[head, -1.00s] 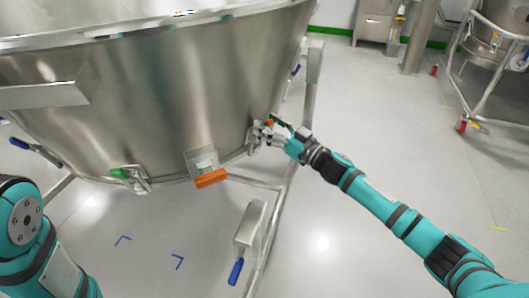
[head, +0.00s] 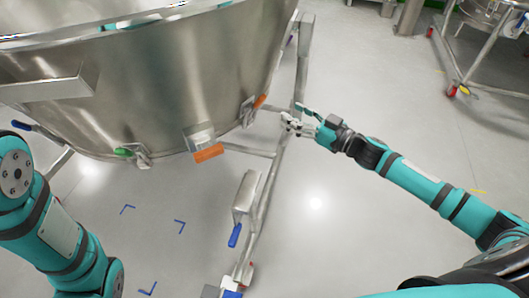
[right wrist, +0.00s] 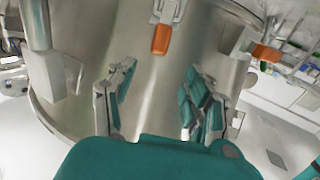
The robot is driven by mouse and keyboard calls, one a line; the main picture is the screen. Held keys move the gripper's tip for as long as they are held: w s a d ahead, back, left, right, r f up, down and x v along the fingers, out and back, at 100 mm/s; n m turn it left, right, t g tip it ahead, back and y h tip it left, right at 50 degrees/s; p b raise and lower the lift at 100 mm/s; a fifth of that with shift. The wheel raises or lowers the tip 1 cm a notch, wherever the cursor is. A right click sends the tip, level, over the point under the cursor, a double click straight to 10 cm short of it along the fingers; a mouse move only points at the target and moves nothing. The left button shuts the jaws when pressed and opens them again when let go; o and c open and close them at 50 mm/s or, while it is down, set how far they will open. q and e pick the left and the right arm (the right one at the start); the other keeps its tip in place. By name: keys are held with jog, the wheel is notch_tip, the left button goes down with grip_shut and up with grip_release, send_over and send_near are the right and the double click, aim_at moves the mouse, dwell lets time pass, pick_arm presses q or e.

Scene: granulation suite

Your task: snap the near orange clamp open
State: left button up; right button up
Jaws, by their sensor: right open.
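The vessel (head: 150,80) is a big steel bowl with clamps along its lower edge. The near orange clamp (head: 208,152) sits at the front of that edge, its orange handle sticking out. A second orange clamp (head: 260,101) sits farther right, its handle tilted up. Two orange handles show in the right wrist view, one at top centre (right wrist: 161,39) and one at the right (right wrist: 265,52). My right gripper (head: 289,122) is open and empty, to the right of the second clamp and apart from it. Its spread fingers (right wrist: 157,90) show in the wrist view. My left gripper is out of view.
A green-handled clamp (head: 124,152) sits to the left on the vessel. A steel frame leg (head: 300,60) stands behind my right gripper, and a blue-handled bracket (head: 235,234) lies below. The floor at the right is open, with a wheeled frame (head: 480,60) at the back.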

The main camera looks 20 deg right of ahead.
jog(key=v, duration=0.5)
jog(key=s+a+r+n+t+y+b, duration=0.1)
jog(key=s+a+r+n+y+b, duration=0.1)
jog(key=s+a+r+y, duration=0.2)
jog(key=s+a+r+n+t+y+b, duration=0.2)
jog(key=s+a+r+y, duration=0.3)
jog(key=s+a, duration=0.5)
jog(key=a+b, duration=0.1)
jog(key=a, duration=0.2)
jog(key=shift+s+a+r+n+y, duration=0.15)
jog(key=shift+a+r+n+y, duration=0.15)
jog(key=shift+a+y, duration=0.1)
jog(key=shift+f, duration=0.1)
